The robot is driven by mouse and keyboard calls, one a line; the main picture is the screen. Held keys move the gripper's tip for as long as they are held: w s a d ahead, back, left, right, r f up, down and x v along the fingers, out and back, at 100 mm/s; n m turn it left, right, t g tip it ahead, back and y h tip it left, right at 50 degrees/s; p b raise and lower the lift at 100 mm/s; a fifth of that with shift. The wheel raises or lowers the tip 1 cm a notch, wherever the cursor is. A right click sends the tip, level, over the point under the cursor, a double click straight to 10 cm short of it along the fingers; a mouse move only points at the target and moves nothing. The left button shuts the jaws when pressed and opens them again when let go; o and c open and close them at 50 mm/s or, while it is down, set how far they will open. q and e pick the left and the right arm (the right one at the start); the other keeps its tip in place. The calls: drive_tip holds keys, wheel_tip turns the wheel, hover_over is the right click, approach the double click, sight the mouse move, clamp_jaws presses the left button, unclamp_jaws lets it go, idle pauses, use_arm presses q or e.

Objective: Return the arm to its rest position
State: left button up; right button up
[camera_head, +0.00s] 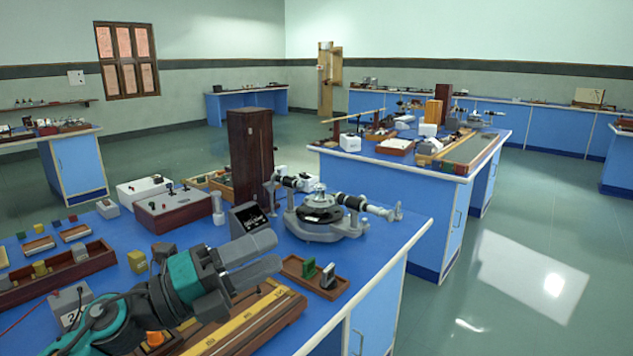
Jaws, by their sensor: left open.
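My left arm comes in from the lower left, teal and dark grey, over the near blue bench (384,251). Its gripper (272,251) points right, with its two grey fingers a little apart and nothing seen between them. It is above the long wooden and yellow rail (242,325) and in front of the spectrometer (321,212). The gripper hides part of the bench behind it. My right gripper is not in view.
A small wooden tray with green and grey pieces (314,277) lies right of the gripper. A second bench (398,210) stands beyond. The floor at the right is clear.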

use_arm(q)
drive_tip(key=s+a+f+n+t+y, duration=0.1)
drive_tip(key=a+f+n+t+y, duration=0.4)
drive_tip(key=n+y, duration=0.6)
drive_tip(key=s+a+f+n+t+y, duration=0.15)
drive_tip(key=a+f+n+y, duration=0.55)
drive_tip(key=n, duration=0.8)
drive_tip(key=s+f+n+g, duration=0.3)
drive_tip(key=s+f+g, duration=0.4)
drive_tip(key=s, duration=0.4)
drive_tip(key=s+f+n+g, duration=0.3)
drive_tip(key=s+f+g, duration=0.3)
drive_tip(key=s+f, duration=0.4)
drive_tip(key=w+d+f+t+h+b, duration=0.1)
drive_tip(key=w+f+t+b, duration=0.1)
drive_tip(key=w+f+t, duration=0.1)
drive_tip(key=w+d+f+t+b, duration=0.1)
drive_tip(key=w+f+t, duration=0.2)
drive_tip(key=f, duration=0.5)
drive_tip(key=shift+w+f+t+h+b, duration=0.3)
drive_tip(key=shift+t+h+b, duration=0.1)
drive_tip(key=shift+t, duration=0.45)
drive_tip(key=shift+d, duration=0.1)
